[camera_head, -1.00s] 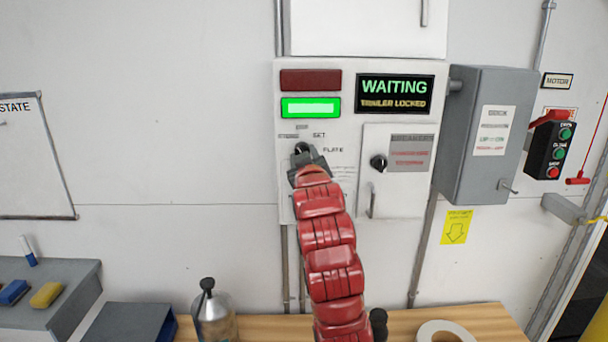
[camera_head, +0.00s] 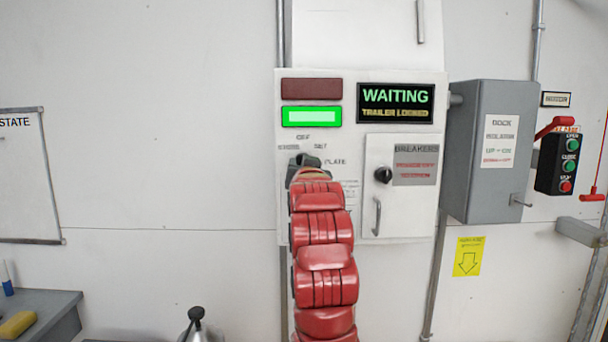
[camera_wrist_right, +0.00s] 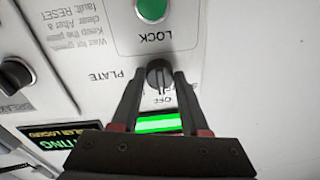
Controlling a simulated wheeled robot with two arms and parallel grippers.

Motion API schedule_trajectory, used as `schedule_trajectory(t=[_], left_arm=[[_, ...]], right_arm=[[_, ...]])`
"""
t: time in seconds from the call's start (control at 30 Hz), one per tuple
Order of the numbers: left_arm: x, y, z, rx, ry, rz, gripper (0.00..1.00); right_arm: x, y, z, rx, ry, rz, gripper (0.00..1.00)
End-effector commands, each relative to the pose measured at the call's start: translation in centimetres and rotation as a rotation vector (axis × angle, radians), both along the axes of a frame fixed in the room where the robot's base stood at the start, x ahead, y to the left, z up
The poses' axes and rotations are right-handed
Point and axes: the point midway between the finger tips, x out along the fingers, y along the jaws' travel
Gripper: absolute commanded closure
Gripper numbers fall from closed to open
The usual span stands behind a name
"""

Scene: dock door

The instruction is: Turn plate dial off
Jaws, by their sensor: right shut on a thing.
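The plate dial (camera_wrist_right: 159,75) is a dark round knob with a raised ridge on the white control panel (camera_head: 430,225). The OFF label (camera_wrist_right: 163,99) is beside it, with PLATE to its left in the right wrist view. The ridge appears lined up roughly with OFF, but its pointing end is unclear. My right gripper (camera_wrist_right: 159,82) is shut on the dial, one finger on each side. In the head view my right gripper (camera_head: 304,162) covers the dial below the OFF and SET labels. My left gripper is not in view.
A green LOCK button (camera_wrist_right: 152,8) is close to the dial. A black breaker knob (camera_head: 383,175) and door handle (camera_head: 377,215) are to the right. A lit green lamp (camera_head: 311,117) and a WAITING display (camera_head: 395,103) are above. A grey box (camera_head: 490,150) juts out farther right.

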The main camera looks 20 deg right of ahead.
Motion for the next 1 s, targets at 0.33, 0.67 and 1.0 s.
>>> schedule_trajectory(t=[0.33, 0.67, 1.0], left_arm=[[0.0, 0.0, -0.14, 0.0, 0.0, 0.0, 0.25], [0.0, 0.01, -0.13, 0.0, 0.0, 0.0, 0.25], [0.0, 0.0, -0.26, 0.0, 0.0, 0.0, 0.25]], right_arm=[[0.05, 0.02, -0.11, 0.009, 0.0, 0.0, 1.0], [0.02, 0.02, -0.05, 0.008, -0.002, 0.0, 0.25], [-0.09, 0.01, -0.06, 0.008, -0.003, 0.0, 0.25]])
